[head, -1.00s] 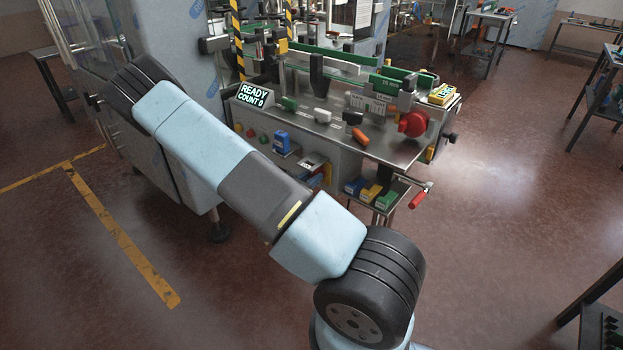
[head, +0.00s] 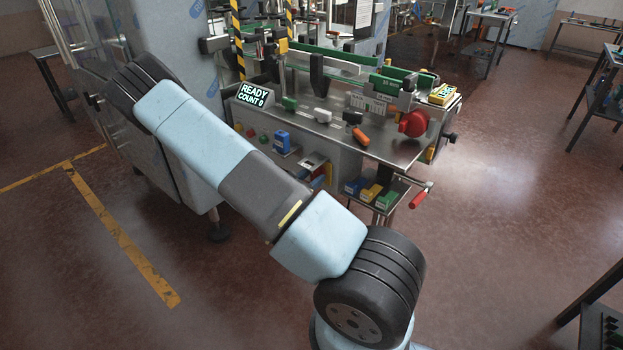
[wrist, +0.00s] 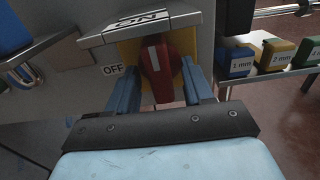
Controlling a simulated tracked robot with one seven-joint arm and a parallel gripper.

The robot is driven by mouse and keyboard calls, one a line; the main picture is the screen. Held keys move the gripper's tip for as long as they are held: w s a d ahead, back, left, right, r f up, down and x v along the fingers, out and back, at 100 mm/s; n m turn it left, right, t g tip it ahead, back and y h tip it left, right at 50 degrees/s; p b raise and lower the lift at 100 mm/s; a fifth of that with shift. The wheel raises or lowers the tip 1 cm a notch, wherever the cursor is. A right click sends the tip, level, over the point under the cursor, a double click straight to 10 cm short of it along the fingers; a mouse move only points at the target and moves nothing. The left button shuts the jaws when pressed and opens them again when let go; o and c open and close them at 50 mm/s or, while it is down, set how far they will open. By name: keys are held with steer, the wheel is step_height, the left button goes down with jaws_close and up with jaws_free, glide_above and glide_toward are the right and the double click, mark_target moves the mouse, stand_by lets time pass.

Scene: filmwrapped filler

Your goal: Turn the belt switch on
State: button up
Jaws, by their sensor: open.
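The belt switch (wrist: 158,72) is a red rotary knob with a white stripe on a yellow plate (wrist: 128,52), in the wrist view. The stripe runs nearly upright, leaning slightly. A label reading OFF (wrist: 112,71) is to the left of the knob. A label (wrist: 143,20) on the pale hood above is cut short and hard to read. My gripper (wrist: 160,82) is open, with one blue finger on each side of the knob. I cannot tell whether the fingers touch it.
The pale hood (wrist: 185,20) overhangs the switch closely. Blue, yellow and green blocks (wrist: 280,52) sit on a shelf to the right. In the head view, the display (head: 254,95) reads READY COUNT 0, and a red knob (head: 414,124) is on the bench.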

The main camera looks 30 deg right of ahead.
steer(key=v, duration=1.3)
steer(key=shift+a, duration=0.4)
steer(key=shift+s, duration=0.1)
steer(key=s+a+r+m+y, duration=0.2)
steer(key=s+r+m+y, duration=0.3)
steer(key=r, duration=0.7)
steer(key=s+a+r+m+y, duration=0.2)
steer(key=s+r+m+y, duration=0.4)
steer(key=r, duration=0.7)
steer(key=s+a+r+m+y, duration=0.1)
steer(key=s+r+m+y, duration=0.5)
steer(key=s+r+m, duration=0.3)
step_height(320, 180, up, 4)
steer(key=shift+s+a+r+m+g, duration=0.2)
steer(key=shift+s+a+m+g, duration=0.15)
steer(key=shift+m, duration=0.55)
